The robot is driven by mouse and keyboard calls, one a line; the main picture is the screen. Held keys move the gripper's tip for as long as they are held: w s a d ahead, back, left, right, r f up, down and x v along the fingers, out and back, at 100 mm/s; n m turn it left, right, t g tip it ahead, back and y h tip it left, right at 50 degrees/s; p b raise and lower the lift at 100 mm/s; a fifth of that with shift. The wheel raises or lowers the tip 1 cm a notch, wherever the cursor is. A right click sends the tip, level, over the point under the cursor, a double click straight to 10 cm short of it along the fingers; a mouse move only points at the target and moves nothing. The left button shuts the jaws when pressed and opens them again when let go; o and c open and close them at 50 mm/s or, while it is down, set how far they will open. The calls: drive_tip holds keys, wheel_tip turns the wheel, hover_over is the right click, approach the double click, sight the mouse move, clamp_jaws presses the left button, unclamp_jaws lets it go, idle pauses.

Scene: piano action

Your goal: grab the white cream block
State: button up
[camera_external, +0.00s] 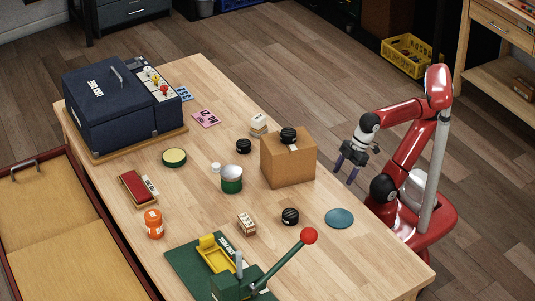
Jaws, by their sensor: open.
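A small white cream block (258,124) sits on the wooden table (200,224) near its far right edge, behind the cardboard box. It seems to have dark markings on its side. My gripper (346,169) is open and empty, pointing down just right of the table's right edge. It is to the right of the cardboard box and well apart from the cream block. Another small pale block (246,223) with dark and reddish markings lies nearer the front.
The cardboard box (287,160) with a black round item (288,135) on top stands between my gripper and the cream block. A green press (238,283) with a red-knobbed lever stands in front. A blue disc (339,218) lies at right.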

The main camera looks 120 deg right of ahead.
wheel_tip(320, 180, up, 21)
drive_tip(key=n+g+y+p, duration=0.1)
drive_tip(key=n+y+p, duration=0.1)
drive_tip(key=n+p, duration=0.2)
hover_over(259, 118)
drive_tip(key=s, duration=0.3)
drive_tip(key=f, duration=0.2)
drive_tip(key=shift+w+d+f, duration=0.1)
drive_tip(key=shift+d+f, duration=0.1)
drive_tip(key=shift+f, duration=0.65)
drive_tip(key=shift+d+f, duration=0.2)
drive_tip(key=shift+f, duration=0.65)
drive_tip(key=x, duration=0.2)
drive_tip(key=b+x, duration=0.1)
drive_tip(key=x, duration=0.4)
drive_tip(key=shift+w+f+b, duration=0.2)
drive_tip(key=shift+w+b, duration=0.1)
drive_tip(key=shift+w, duration=0.15)
drive_tip(key=shift+c, duration=0.4)
